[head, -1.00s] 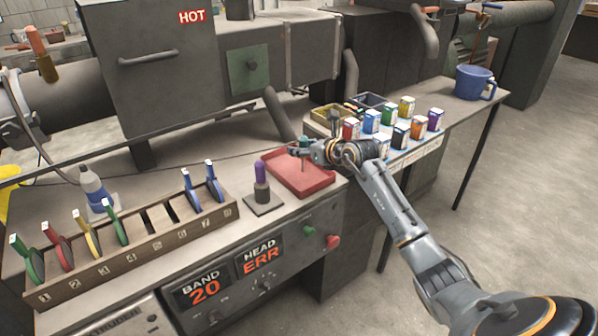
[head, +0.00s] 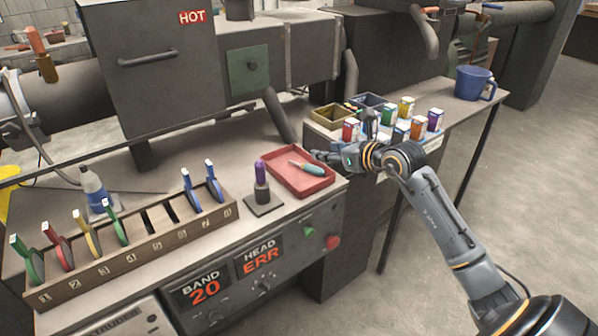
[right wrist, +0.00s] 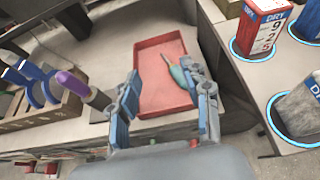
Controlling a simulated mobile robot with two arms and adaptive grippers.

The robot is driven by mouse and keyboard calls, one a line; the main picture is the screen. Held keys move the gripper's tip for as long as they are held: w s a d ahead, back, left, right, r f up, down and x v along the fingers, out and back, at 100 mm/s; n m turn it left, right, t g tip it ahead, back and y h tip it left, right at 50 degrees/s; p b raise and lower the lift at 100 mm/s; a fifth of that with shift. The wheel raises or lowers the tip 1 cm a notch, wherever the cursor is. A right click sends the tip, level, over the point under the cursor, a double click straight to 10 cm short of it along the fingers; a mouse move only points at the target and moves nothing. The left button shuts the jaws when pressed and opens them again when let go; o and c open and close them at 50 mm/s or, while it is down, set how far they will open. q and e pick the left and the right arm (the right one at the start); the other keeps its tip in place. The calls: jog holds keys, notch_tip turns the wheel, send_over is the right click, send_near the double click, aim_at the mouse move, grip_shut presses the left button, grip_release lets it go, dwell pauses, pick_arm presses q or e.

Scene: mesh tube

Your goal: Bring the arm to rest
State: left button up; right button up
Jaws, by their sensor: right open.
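My right arm reaches in from the lower right in the head view. Its gripper (head: 324,156) is beside the right edge of the red tray (head: 325,184). In the right wrist view the two blue-padded fingers (right wrist: 165,106) are spread apart with nothing between them. A tool with a teal handle (head: 308,168) lies in the tray, apart from the fingers; it also shows in the right wrist view (right wrist: 180,77). My left gripper is not in view.
A purple-handled tool (head: 260,172) stands upright left of the tray. A wooden rack (head: 150,250) holds several coloured tools. Small labelled boxes (head: 435,119) and a blue jug (head: 474,83) stand on the right bench. A machine marked HOT (head: 165,70) stands behind. The floor at right is clear.

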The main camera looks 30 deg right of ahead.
jog(key=shift+s+r, duration=0.1)
jog(key=shift+s, duration=0.15)
